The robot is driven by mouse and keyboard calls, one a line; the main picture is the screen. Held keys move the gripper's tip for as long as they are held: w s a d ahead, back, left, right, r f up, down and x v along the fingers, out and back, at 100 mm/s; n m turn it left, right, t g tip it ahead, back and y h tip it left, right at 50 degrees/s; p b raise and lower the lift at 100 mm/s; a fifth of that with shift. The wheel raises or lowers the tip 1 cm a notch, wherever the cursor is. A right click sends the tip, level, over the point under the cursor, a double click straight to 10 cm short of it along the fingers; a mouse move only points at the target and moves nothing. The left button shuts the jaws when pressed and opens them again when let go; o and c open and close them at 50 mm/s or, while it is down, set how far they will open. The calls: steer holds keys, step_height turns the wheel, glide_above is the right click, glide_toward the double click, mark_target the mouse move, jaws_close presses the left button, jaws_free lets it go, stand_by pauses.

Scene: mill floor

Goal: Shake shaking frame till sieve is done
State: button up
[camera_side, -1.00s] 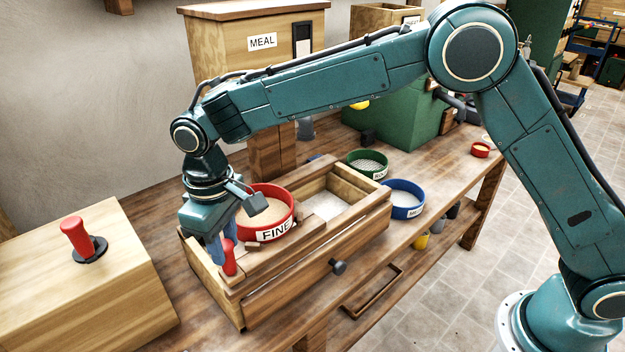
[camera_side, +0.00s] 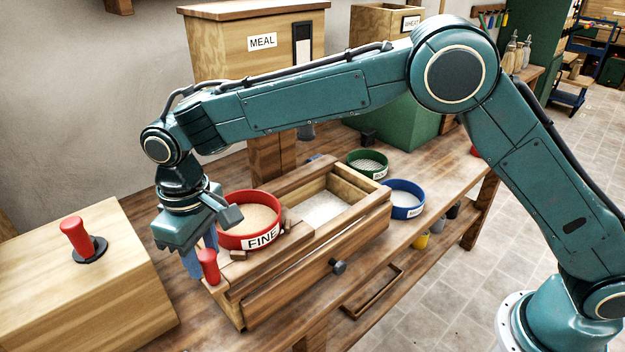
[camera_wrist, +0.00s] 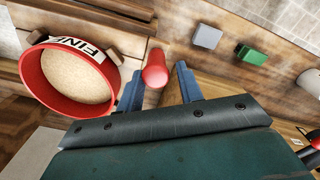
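The red sieve marked FINE (camera_side: 230,238) holds tan meal and sits on the wooden shaking frame (camera_side: 287,240) at the left end of a wooden box. The sieve also shows in the wrist view (camera_wrist: 32,78). The frame's red handle (camera_side: 209,266) stands upright at its near left end. My gripper (camera_side: 200,258) points down with one blue finger on each side of the handle. In the wrist view my gripper (camera_wrist: 160,68) leaves a gap between the right finger and the handle (camera_wrist: 155,67); the left finger is against it or very close. White flour (camera_side: 322,207) lies in the box's open part.
A wooden block with a red knob (camera_side: 75,238) stands left of my gripper. A green sieve (camera_side: 368,163) and a blue sieve (camera_side: 404,198) stand right of the box. A MEAL bin (camera_side: 245,60) stands behind. Bare bench lies between block and box.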

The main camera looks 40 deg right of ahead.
steer(key=o, duration=0.3)
steer(key=shift+a, duration=0.15)
steer(key=shift+o, duration=0.2)
steer(key=shift+r, duration=4.45)
steer(key=shift+d, duration=0.2)
